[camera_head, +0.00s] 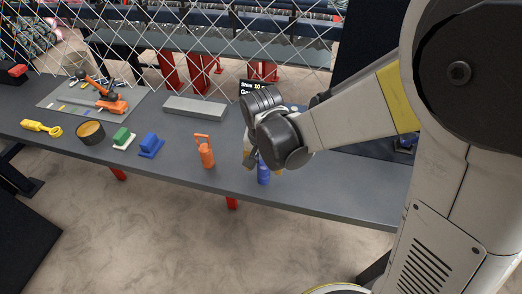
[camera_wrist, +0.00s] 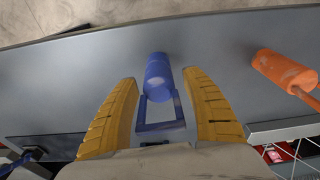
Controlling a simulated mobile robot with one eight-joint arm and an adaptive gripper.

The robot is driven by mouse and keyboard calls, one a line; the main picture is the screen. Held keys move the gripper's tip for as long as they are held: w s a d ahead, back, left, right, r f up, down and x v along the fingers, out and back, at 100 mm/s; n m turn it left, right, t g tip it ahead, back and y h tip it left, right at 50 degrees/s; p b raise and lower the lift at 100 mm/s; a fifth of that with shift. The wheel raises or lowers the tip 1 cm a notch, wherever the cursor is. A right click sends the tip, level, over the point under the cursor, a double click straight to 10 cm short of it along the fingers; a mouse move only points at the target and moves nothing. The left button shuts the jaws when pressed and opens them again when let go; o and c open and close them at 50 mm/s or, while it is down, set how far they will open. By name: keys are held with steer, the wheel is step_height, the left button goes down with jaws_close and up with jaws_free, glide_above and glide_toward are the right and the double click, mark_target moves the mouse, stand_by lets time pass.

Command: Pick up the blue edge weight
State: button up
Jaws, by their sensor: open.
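The blue edge weight (camera_head: 264,173) is a blue cylinder with a square loop handle, near the table's front edge and partly hidden behind my gripper in the head view. In the wrist view the blue edge weight (camera_wrist: 158,77) lies between my two yellow fingers, its handle toward my palm. My gripper (camera_wrist: 160,84) is open, with a gap on both sides of the weight. In the head view my gripper (camera_head: 263,160) is above the weight. An orange weight (camera_head: 206,156) of the same shape stands to the left; it also shows in the wrist view (camera_wrist: 284,70).
The grey table (camera_head: 330,203) has free room around the weight. To the left are a blue block (camera_head: 150,145), a green block (camera_head: 122,137), a round container (camera_head: 91,134) and a yellow tool (camera_head: 40,127). A grey bar (camera_head: 195,108) lies behind, before a wire mesh (camera_head: 170,50).

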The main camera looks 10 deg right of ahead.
steer(key=shift+f, duration=0.15)
jaws_close()
step_height(320, 180, up, 5)
steer(key=shift+d+f+p, duration=0.1)
steer(key=shift+p, duration=1.05)
steer(key=s+d+r+p, duration=0.3)
steer(key=s+d+r, duration=0.2)
steer(key=d, duration=0.5)
steer(key=shift+d+r, duration=0.2)
steer(key=shift+r, duration=0.4)
steer(key=c, duration=0.9)
jaws_free()
jaws_close()
